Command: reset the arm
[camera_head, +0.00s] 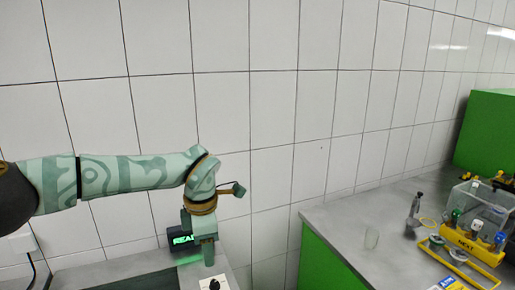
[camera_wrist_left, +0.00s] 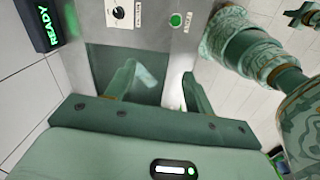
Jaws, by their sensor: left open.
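My left arm (camera_head: 125,175) comes in from the left in the head view, raised and bent down at the wrist. My left gripper (camera_head: 208,256) points down over the grey test bench, just right of the display. In the left wrist view the left gripper's fingers (camera_wrist_left: 158,85) are apart with nothing gripped between them. They are in front of a dark recessed area (camera_wrist_left: 97,65) in the grey metal panel. A black display (camera_wrist_left: 42,24) with green READY letters is at the upper left there; its text is partly hidden in the head view (camera_head: 178,241). My right gripper is not seen.
The panel has a black knob (camera_wrist_left: 119,13) and a green button (camera_wrist_left: 175,20). A tiled wall stands behind.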

